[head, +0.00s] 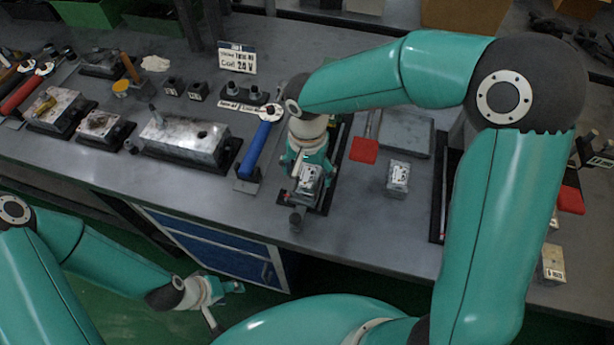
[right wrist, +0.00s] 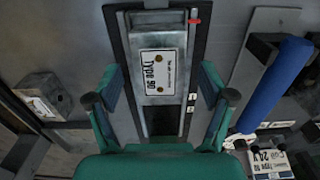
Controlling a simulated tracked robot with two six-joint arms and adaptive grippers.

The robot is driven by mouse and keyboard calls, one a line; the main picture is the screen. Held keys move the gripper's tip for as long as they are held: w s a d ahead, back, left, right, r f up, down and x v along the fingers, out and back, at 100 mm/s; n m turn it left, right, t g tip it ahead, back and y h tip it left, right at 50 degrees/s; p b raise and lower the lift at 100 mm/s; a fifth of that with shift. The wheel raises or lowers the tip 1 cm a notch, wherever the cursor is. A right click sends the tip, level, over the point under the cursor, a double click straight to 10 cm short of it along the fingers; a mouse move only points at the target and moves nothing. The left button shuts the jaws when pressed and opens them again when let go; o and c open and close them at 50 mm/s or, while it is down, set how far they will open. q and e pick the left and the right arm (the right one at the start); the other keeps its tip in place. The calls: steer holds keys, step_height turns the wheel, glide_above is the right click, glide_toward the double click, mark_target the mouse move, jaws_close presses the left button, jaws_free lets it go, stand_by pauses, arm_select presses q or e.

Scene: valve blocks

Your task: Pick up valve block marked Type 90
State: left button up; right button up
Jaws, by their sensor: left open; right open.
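A grey metal valve block (right wrist: 163,72) with a white "Type 90" label lies in a black holder in the right wrist view. It also shows in the head view (head: 309,183), partly hidden under my right gripper (head: 307,166). In the right wrist view, the open fingers of my right gripper (right wrist: 160,98) stand on either side of the holder, with the block between and ahead of them. Whether they touch it cannot be told. My left gripper (head: 213,300) is open and empty, low in front of the bench.
Another labelled block (head: 398,177) stands to the right on the bench; its label in the right wrist view (right wrist: 41,105) seems to read "Type 90". A blue-handled wrench (head: 259,145) lies left of the holder, a red-handled tool (head: 364,150) right.

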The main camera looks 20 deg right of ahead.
steer(key=shift+f, duration=0.6)
jaws_close()
steer(key=shift+r, duration=0.15)
